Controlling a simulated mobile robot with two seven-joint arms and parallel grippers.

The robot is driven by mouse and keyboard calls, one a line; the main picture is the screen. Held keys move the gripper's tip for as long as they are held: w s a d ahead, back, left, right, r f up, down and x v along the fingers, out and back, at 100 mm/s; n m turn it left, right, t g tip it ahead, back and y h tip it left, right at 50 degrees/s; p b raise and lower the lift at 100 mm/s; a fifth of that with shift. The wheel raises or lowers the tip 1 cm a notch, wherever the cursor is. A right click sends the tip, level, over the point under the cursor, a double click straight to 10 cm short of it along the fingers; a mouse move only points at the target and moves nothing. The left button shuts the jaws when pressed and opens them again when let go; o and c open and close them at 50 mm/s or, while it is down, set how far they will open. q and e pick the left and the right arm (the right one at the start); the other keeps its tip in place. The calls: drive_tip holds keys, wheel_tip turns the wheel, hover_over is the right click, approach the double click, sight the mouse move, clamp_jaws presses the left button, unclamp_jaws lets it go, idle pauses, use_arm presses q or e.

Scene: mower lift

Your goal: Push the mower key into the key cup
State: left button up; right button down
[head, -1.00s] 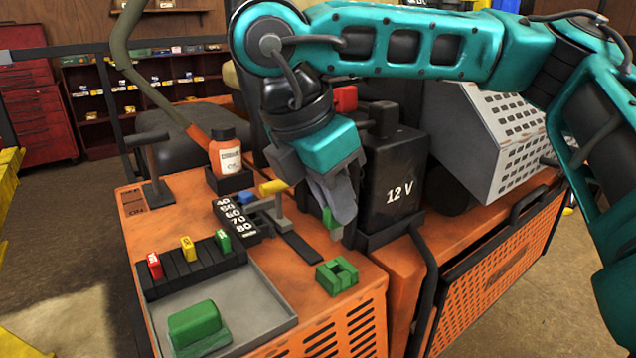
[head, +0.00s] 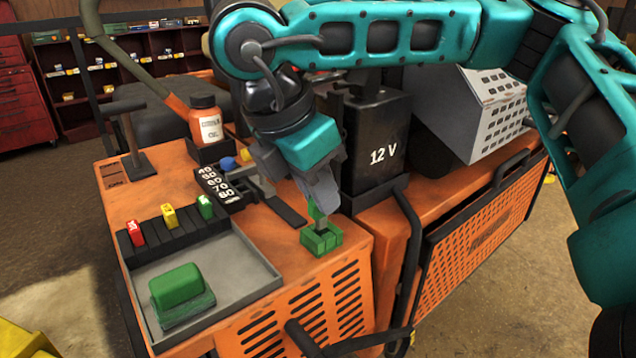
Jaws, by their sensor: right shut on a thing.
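My right gripper (head: 322,203) points down over the front right part of the orange deck. It is shut on the mower key (head: 315,212), a small green piece with a grey lower part showing between the fingers. The key cup (head: 321,241) is a small green square block on the deck, directly below the fingers. The key's lower end is at the cup's opening; I cannot tell how deep it sits. The fingers hide part of the key. My left gripper is not in view.
A black 12 V battery (head: 375,150) stands just right of the gripper. A grey tray (head: 258,273) with a green block (head: 181,296) lies left of the cup. A key rack (head: 180,236) and an orange bottle (head: 207,120) are further left and back.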

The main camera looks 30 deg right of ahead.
idle(0.3)
drive_tip(key=shift+b, duration=0.45)
drive_tip(key=shift+f, duration=0.15)
idle(0.3)
drive_tip(key=shift+f+b, duration=1.05)
drive_tip(key=shift+b, duration=0.3)
drive_tip(key=c, duration=1)
unclamp_jaws()
drive_tip(key=shift+r, duration=0.1)
